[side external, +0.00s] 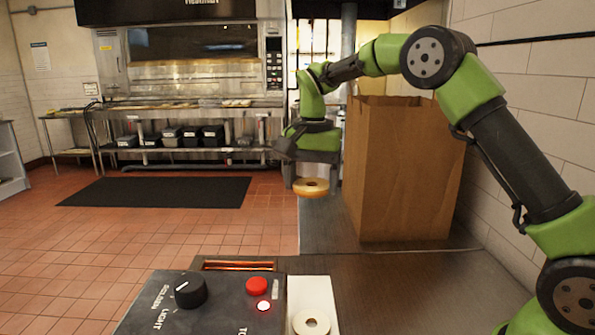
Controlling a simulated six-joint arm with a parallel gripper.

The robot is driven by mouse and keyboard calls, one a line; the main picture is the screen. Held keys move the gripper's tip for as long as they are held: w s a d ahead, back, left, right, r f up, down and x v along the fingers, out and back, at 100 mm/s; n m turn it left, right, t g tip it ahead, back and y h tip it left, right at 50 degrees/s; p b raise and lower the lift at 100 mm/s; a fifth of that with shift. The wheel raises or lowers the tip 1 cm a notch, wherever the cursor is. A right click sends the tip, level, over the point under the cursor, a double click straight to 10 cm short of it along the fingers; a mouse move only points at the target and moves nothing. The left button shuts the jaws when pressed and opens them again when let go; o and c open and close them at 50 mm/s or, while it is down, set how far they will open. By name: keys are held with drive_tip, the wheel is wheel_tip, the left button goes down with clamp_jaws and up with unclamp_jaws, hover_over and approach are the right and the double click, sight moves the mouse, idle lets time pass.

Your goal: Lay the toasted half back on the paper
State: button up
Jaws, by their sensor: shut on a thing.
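My gripper (312,182) hangs beyond the toaster and is shut on a bagel half (311,189). The held half lies level, with a pale upper face, a browner edge and its hole showing. It is up in the air, apart from the counter. A white sheet of paper (312,285) lies at the front, right of the toaster. Another bagel half (311,323), pale and ring-shaped, lies on the paper near the bottom edge of the picture.
The dark toaster (225,310) has a knob, a red button, a lit red lamp and a glowing slot (238,265). A tall brown paper bag (405,170) stands right of my gripper, near the tiled wall. The grey counter (400,290) right of the paper is clear.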

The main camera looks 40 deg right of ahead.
sight(309, 292)
wheel_tip(309, 292, down, 23)
idle(0.5)
drive_tip(key=o, duration=1)
drive_tip(key=shift+r, duration=3.5)
